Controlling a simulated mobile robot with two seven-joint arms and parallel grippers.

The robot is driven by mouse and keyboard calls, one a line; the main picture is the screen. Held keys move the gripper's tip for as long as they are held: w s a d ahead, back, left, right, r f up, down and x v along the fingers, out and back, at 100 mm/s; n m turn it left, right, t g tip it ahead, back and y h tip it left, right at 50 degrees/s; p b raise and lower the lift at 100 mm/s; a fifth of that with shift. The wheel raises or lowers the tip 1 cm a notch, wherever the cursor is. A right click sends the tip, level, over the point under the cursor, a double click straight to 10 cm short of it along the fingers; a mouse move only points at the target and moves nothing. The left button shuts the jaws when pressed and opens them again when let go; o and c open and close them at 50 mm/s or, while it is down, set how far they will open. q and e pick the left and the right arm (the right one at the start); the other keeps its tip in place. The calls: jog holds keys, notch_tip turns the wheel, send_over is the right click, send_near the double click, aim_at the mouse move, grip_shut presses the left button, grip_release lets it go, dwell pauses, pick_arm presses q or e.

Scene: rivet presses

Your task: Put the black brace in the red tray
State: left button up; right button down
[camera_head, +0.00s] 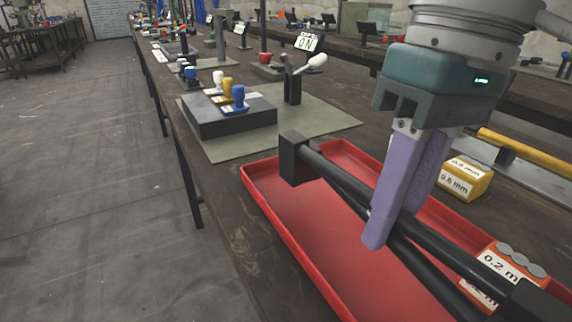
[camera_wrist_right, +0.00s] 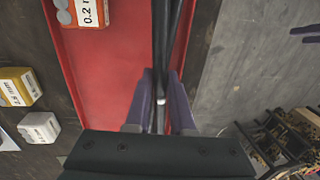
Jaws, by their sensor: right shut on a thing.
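The black brace (camera_head: 345,188) is a long dark piece with two bars and a block at its far end. My right gripper (camera_head: 393,225), with purple fingers, is shut on its bars; in the right wrist view the brace (camera_wrist_right: 165,45) passes between the fingertips (camera_wrist_right: 160,112). The red tray (camera_head: 262,188) is long and shallow, lying beneath on the bench. The brace runs lengthwise over it, and in the right wrist view lies along one side of the tray (camera_wrist_right: 110,75). I cannot tell whether it touches the tray. My left gripper is not in view.
A yellow 0.8 mm box (camera_head: 464,180) is right of the tray. Behind the tray, a dark block with colored knobs (camera_head: 232,118) and a lever press (camera_head: 293,88) occupy a green mat (camera_head: 320,118).

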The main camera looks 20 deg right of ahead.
notch_tip(320, 180, down, 3)
jog(key=shift+f+b, duration=0.2)
jog(key=shift+b, duration=0.75)
jog(key=shift+f, duration=0.3)
jog(key=shift+a+r, duration=0.1)
jog(key=c, duration=0.8)
grip_release()
jog(key=shift+r, duration=0.25)
jog(key=r, duration=0.3)
jog(key=d+r+p, duration=0.1)
jog(key=r, duration=0.3)
jog(key=d+r, duration=0.1)
jog(key=r, duration=0.3)
jog(key=shift+r+p, duration=0.25)
jog(key=shift+p, duration=0.05)
